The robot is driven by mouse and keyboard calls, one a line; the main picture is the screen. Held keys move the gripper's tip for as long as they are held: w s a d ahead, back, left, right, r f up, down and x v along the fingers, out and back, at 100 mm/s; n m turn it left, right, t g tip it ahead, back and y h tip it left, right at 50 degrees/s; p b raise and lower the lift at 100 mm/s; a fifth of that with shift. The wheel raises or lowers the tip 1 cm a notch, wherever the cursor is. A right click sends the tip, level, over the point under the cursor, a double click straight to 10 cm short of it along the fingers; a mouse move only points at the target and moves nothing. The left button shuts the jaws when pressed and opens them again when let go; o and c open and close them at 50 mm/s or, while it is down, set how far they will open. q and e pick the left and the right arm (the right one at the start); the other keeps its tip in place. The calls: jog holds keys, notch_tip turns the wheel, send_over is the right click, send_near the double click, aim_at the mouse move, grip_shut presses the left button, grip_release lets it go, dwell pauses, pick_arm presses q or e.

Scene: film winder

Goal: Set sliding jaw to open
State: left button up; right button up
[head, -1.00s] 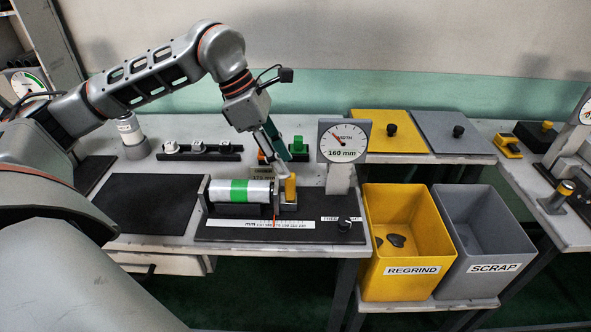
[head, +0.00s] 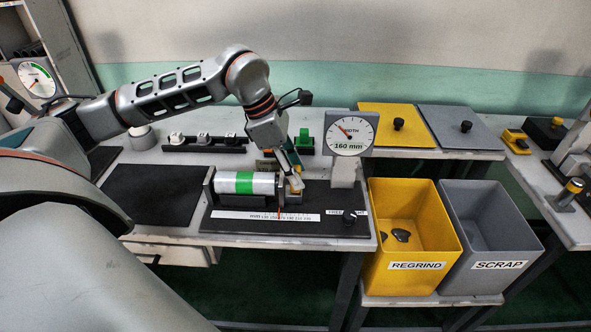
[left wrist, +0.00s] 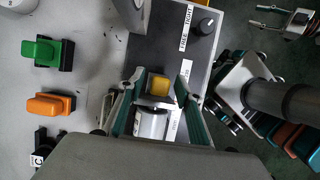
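The sliding jaw (head: 295,199) stands at the right end of the film roll (head: 240,184), a silver roll with a green band. In the left wrist view the jaw shows as a yellow block (left wrist: 159,85) on a dark body. My left gripper (head: 293,178) is down at the jaw and partly hides it in the head view. In the left wrist view its two fingers (left wrist: 159,92) stand on either side of the yellow block, with gaps visible. Contact cannot be told. A red pointer (head: 279,212) lies over the millimetre scale (head: 263,217).
A black knob (head: 349,217) sits by the FREE/TIGHT label, right of the jaw. A dial (head: 351,133) reading 160 mm stands behind it. Green (head: 305,140) and orange (left wrist: 50,104) blocks lie behind. Yellow (head: 410,230) and grey (head: 487,228) bins stand at right.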

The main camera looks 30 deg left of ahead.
pick_arm(q)
grip_shut()
jog(key=w+d, duration=0.2)
jog(key=d, duration=0.1)
jog(key=w+d+p, duration=0.1)
jog(key=shift+d+r, duration=0.1)
jog(key=shift+d, duration=0.4)
grip_release()
